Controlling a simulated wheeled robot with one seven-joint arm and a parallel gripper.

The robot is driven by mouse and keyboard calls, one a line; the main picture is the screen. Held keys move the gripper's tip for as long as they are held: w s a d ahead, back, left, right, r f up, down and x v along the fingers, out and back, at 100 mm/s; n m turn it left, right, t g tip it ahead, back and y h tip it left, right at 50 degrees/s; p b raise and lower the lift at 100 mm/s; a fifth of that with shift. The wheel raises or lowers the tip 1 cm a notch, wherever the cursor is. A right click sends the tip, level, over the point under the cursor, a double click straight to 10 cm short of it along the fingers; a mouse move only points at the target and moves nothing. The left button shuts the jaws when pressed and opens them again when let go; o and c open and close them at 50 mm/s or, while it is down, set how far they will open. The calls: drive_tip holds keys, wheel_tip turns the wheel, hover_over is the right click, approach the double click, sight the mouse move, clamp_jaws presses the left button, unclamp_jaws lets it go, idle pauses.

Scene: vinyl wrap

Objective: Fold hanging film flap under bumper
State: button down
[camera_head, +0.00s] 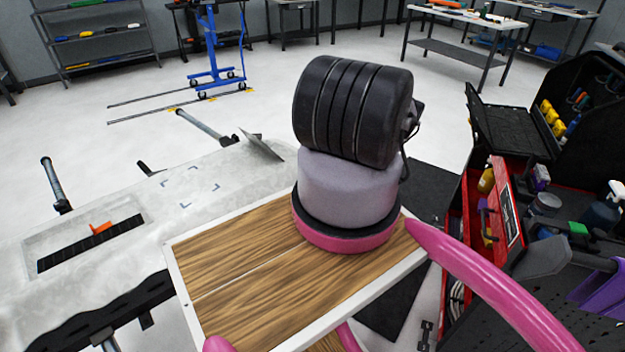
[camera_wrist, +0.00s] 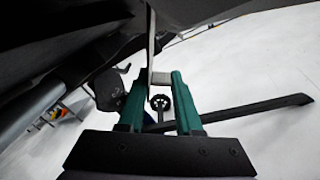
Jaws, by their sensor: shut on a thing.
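In the wrist view my gripper (camera_wrist: 162,76) has two green fingers, with a thin pale strip (camera_wrist: 151,42) seen nearly edge-on between them. The strip runs upward from the fingers toward the dark surface above and looks like the film flap. My gripper is shut on it. A large dark shape (camera_wrist: 60,45) fills the upper left of the wrist view, above and close to the fingers; it may be the bumper's underside. I cannot make out how the strip joins it.
In the head view a pale grey surface (camera_head: 235,180) with blue corner marks lies at left, with an orange tool (camera_head: 101,228) on it. A red tool chest (camera_head: 462,225) stands close at right. A blue lift (camera_head: 212,45) and benches stand behind, with open floor between.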

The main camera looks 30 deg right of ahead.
drive_tip(key=shift+s+a+r+m, duration=0.1)
drive_tip(key=shift+a+r+m, duration=0.45)
drive_tip(key=shift+m, duration=0.5)
drive_tip(key=shift+s+a+r+m, duration=0.15)
drive_tip(key=shift+a+r+m, duration=0.4)
drive_tip(key=shift+m, duration=0.55)
drive_tip(key=shift+s+a+r+m, duration=0.1)
drive_tip(key=shift+a+r+m, duration=0.45)
drive_tip(key=shift+m, duration=0.5)
drive_tip(key=c, duration=0.6)
unclamp_jaws()
drive_tip(key=shift+c, duration=0.2)
drive_tip(key=v, duration=1)
drive_tip(key=shift+s, duration=0.4)
